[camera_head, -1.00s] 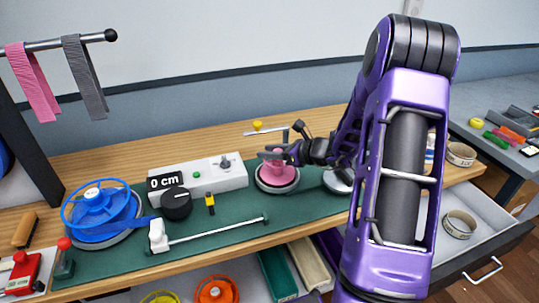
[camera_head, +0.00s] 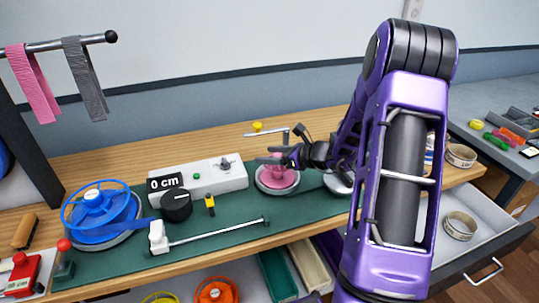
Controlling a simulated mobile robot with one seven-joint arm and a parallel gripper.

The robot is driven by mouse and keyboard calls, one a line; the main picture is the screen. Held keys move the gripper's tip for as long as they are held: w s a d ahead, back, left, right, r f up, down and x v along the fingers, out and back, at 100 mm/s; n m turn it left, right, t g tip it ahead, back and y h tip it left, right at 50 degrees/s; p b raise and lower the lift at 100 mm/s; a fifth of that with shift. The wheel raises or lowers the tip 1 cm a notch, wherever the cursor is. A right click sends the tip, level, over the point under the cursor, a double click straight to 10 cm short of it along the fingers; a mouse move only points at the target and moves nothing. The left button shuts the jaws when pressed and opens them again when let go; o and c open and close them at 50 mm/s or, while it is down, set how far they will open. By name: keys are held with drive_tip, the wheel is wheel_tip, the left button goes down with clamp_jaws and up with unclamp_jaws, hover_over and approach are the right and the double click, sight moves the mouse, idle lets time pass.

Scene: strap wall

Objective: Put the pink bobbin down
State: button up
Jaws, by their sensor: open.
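The pink bobbin (camera_head: 278,181) sits on a round grey base at the right part of the green mat (camera_head: 225,222). My gripper (camera_head: 272,158) is open, just above and behind the bobbin's hub, coming in from the right. Its dark fingers overlap the top of the bobbin in the picture. I cannot tell whether they touch it.
A blue reel (camera_head: 100,210) stands at the left of the mat. A white box with a "0 cm" display (camera_head: 165,183) and a black knob (camera_head: 176,205) stand in the middle. A metal rod (camera_head: 215,232) lies in front. An open drawer (camera_head: 480,225) is at the right.

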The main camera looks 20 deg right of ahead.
drive_tip(key=v, duration=1.1)
drive_tip(key=shift+s+d+r, duration=0.2)
drive_tip(key=shift+s, duration=0.15)
